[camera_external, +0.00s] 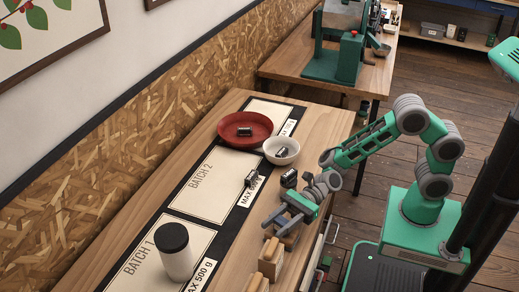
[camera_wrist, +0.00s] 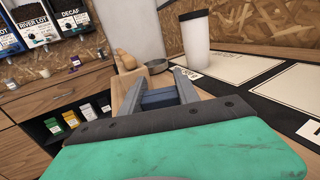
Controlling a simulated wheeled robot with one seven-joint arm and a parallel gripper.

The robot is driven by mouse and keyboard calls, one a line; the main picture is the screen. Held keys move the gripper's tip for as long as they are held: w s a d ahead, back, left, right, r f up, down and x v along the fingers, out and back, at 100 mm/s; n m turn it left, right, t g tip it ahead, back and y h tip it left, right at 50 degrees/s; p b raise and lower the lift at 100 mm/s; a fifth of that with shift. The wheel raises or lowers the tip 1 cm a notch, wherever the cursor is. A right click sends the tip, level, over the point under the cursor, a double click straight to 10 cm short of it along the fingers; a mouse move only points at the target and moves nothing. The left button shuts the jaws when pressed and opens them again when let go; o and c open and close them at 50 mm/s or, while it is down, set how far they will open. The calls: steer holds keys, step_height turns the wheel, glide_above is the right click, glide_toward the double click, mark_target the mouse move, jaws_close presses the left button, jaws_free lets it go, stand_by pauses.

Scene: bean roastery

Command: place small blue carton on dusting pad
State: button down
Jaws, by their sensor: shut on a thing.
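My gripper (camera_external: 277,219) is low over the front edge of the long table, beside wooden blocks. In the wrist view the gripper (camera_wrist: 157,84) has its two grey fingers apart, with a dark blue-grey block between them. This block looks like the small blue carton (camera_wrist: 158,98), gripped and held level; its faces are mostly hidden. In the external view I cannot make the carton out apart from the fingers. I cannot tell which thing is the dusting pad.
A white canister with a black lid (camera_external: 175,250) stands on the Batch 1 panel. Behind are a red bowl (camera_external: 262,122) and a white bowl (camera_external: 281,160), each with a small dark item. Wooden blocks (camera_external: 271,252) line the near edge. The Batch 2 panel (camera_external: 205,190) is mostly clear.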

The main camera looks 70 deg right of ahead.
steer(key=shift+r, duration=0.1)
steer(key=c, duration=0.9)
jaws_free()
steer(key=shift+r, duration=0.1)
steer(key=v, duration=1.2)
steer(key=shift+s, duration=0.1)
